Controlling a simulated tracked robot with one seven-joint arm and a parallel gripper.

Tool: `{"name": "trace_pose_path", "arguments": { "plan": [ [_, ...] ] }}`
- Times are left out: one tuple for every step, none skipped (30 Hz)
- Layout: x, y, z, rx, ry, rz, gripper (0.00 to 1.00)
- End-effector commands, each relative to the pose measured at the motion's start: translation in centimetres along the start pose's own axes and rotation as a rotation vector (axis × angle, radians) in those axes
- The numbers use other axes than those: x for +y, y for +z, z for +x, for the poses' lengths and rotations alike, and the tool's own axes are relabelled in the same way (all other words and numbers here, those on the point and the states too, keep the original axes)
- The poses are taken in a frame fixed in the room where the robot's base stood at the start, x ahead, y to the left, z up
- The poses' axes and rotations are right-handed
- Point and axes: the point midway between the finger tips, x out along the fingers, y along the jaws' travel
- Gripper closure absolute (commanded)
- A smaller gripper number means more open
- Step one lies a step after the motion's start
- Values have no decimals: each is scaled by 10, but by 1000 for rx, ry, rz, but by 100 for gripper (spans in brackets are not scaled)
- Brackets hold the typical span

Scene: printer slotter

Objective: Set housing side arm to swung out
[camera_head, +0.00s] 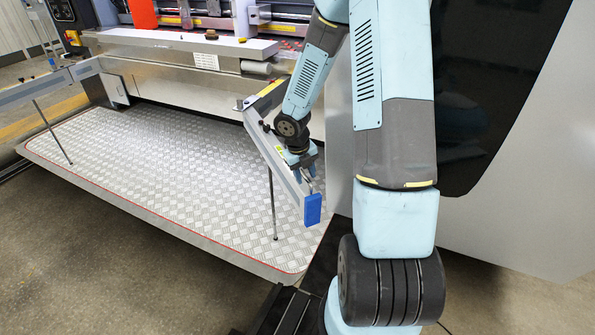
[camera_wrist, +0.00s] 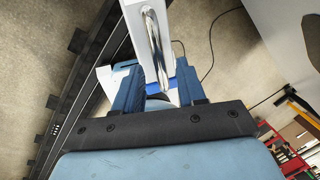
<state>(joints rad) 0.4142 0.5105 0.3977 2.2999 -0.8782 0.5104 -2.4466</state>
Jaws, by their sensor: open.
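The housing side arm (camera_head: 272,145) is a long grey bar at the right end of the treadplate platform. It juts forward over the platform and ends in a blue cap (camera_head: 313,209). My gripper (camera_head: 305,170) is at the bar's outer part, close to the blue cap. In the wrist view the arm's chrome handle (camera_wrist: 157,45) runs along the pale bar, and its near end lies between the spread fingers of my gripper (camera_wrist: 158,92). The fingers look open; whether one touches the handle I cannot tell. In the head view my gripper partly hides the handle.
A second side arm (camera_head: 40,88) stands at the platform's left end. The treadplate platform (camera_head: 165,160) lies between them, with a thin support leg (camera_head: 272,205) under the right arm. A grey housing panel (camera_head: 342,150) is close on the right. Open floor (camera_head: 110,270) lies in front.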

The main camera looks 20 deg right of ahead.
Motion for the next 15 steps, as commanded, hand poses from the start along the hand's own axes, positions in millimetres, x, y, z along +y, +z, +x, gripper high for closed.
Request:
{"name": "trace_pose_path", "arguments": {
  "plan": [
    [0, 0, -2, -1, 0, 1, 60],
    [0, 0, -4, -2, 0, 1, 60],
    [0, 1, -7, -2, 0, 1, 60],
    [-1, 1, -10, -3, 0, 2, 60],
    [-1, 1, -14, -4, -1, 2, 60],
    [-1, 1, -20, -4, -1, 3, 60],
    [-1, 1, -24, -3, -1, 3, 60],
    [-1, 1, -29, -4, -1, 3, 60],
    [-1, 1, -37, -5, -1, 3, 60],
    [-1, 1, -42, -4, -2, 3, 60],
    [-2, 1, -48, -4, -1, 4, 60],
    [-1, 1, -55, -4, -1, 3, 60],
    [-1, 1, -60, -3, -2, 3, 60],
    [-1, 1, -66, -4, -2, 3, 60],
    [-1, 1, -74, -4, -2, 4, 60]
  ]
}}
